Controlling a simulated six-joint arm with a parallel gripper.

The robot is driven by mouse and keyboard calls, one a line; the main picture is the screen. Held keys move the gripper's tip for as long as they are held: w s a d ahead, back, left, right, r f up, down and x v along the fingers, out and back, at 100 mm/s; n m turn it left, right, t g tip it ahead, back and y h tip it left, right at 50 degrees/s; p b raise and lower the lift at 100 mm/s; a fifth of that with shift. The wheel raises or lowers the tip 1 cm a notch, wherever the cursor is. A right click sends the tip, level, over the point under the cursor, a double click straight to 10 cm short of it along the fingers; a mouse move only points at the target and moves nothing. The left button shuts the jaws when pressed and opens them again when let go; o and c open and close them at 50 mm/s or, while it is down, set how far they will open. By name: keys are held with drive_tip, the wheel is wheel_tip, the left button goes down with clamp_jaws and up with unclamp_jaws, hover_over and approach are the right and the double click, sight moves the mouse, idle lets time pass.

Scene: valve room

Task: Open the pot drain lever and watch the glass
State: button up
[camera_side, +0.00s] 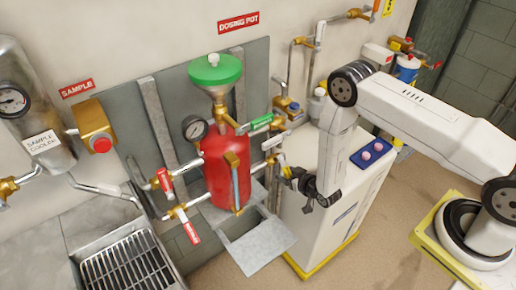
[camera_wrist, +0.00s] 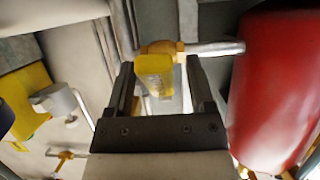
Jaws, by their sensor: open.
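The red dosing pot (camera_side: 218,160) stands against the grey back panel with a green funnel (camera_side: 215,70) on top. A narrow upright brass-framed gauge, apparently the sight glass (camera_side: 235,182), is on its front; its contents are too small to read. My gripper (camera_side: 284,172) is open at the right of the pot. In the wrist view, a yellow lever handle (camera_wrist: 155,76) on a brass valve lies between the open fingers of my gripper (camera_wrist: 160,82). I cannot tell whether either finger touches it. The pot (camera_wrist: 285,90) fills the wrist view's right side. No readable label confirms the drain lever.
Red-handled valves (camera_side: 166,182) are left of the pot and a green-handled valve (camera_side: 262,122) is at its upper right. A grey shelf (camera_side: 262,246) juts below the pot. A white cabinet (camera_side: 318,225) stands close under my arm. A grated sink (camera_side: 128,270) is lower left.

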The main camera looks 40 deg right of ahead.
drive_tip(key=shift+w+f, duration=0.2)
drive_tip(key=shift+w, duration=0.3)
drive_tip(key=shift+c, duration=0.2)
clamp_jaws()
idle(1.1)
